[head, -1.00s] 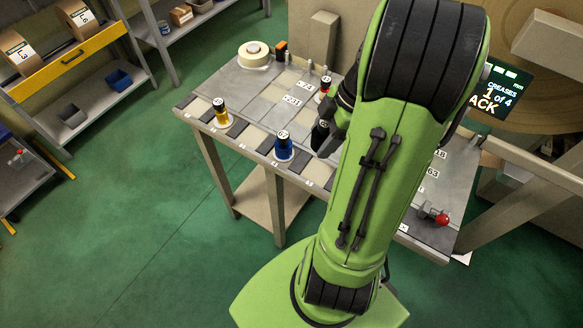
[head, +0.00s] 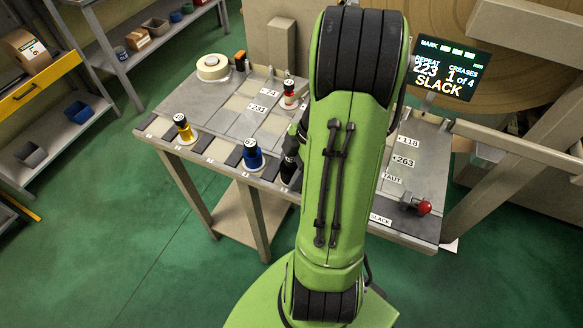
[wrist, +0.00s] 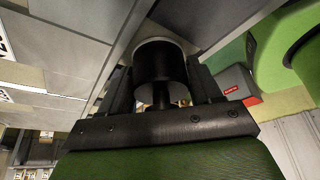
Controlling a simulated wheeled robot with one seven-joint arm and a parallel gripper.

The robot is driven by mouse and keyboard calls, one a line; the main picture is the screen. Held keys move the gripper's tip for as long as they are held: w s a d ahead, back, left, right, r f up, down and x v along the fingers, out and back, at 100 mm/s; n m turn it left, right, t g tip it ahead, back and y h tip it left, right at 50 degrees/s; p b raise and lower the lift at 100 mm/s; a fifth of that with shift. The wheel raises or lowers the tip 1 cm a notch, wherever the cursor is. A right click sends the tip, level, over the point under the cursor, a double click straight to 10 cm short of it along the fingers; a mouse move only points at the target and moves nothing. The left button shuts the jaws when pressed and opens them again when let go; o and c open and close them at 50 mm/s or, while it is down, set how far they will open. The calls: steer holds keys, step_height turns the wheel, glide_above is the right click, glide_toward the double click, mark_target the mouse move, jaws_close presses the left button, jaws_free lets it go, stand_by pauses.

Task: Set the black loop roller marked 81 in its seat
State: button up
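The black loop roller (head: 288,169) is at the front edge of the table, just right of the blue roller (head: 253,155). I cannot read a number on it. My gripper (head: 296,143) is partly hidden behind my green arm. In the wrist view my gripper (wrist: 161,88) has a finger on each side of the black roller (wrist: 160,62) and is shut on it. The roller's lower end and its seat are hidden, so I cannot tell whether it touches the table.
A yellow roller (head: 184,130) stands at the front left and a red roller (head: 289,96) farther back. A tape roll (head: 213,68) lies at the back left. A red knob (head: 424,207) sits at the right. The display (head: 446,70) reads SLACK.

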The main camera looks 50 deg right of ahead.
steer(key=o, duration=0.4)
steer(key=shift+r+p, duration=0.35)
steer(key=shift+r, duration=0.05)
steer(key=p+v, duration=0.4)
steer(key=v, duration=0.8)
steer(key=w+a+r+m+h, duration=0.1)
steer(key=a+r+m, duration=0.2)
steer(key=a, duration=0.4)
steer(key=w+a+r+m+h, duration=0.1)
steer(key=a+r+m+h, duration=0.15)
steer(key=a, duration=0.45)
steer(key=s+a+r+m+t, duration=0.1)
steer(key=s+a+m, duration=0.1)
steer(key=s+a+r+m+t, duration=0.1)
steer(key=s+a+m, duration=0.1)
steer(key=m, duration=0.1)
steer(key=s+a+r+m+t, duration=0.1)
steer(key=s+a+m, duration=0.1)
steer(key=a, duration=0.1)
steer(key=shift+s+a+m+t+h, duration=0.1)
steer(key=shift+s+m+t+h, duration=0.15)
steer(key=shift+s+t+h, duration=0.1)
